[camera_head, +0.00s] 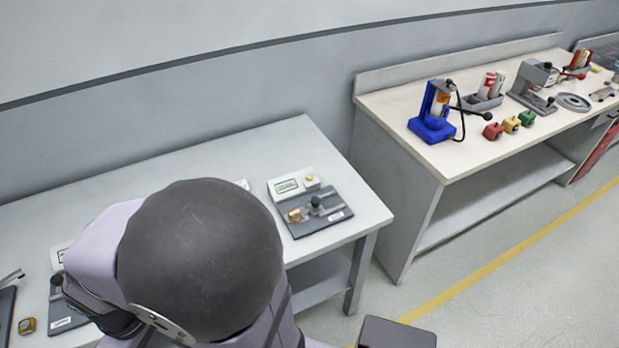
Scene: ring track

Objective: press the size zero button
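A white box (290,186) with a small greenish display and a yellow button (309,178) stands on the grey table. A dark plate fixture (323,219) lies in front of it, with a brass-coloured part and a black knob. Another white box (59,257) and dark plate (63,323) show at the left, mostly hidden by my arm. Any button there is hidden, and I cannot read a size zero marking. My gripper cannot be seen; my arm's dark round joint fills the lower middle.
The grey table (330,161) has bare room behind and beside the right fixture. A second bench (437,157) at right holds a blue device (432,125), small red, yellow and green blocks, and a grey press (533,86). A yellow line (500,258) crosses the floor.

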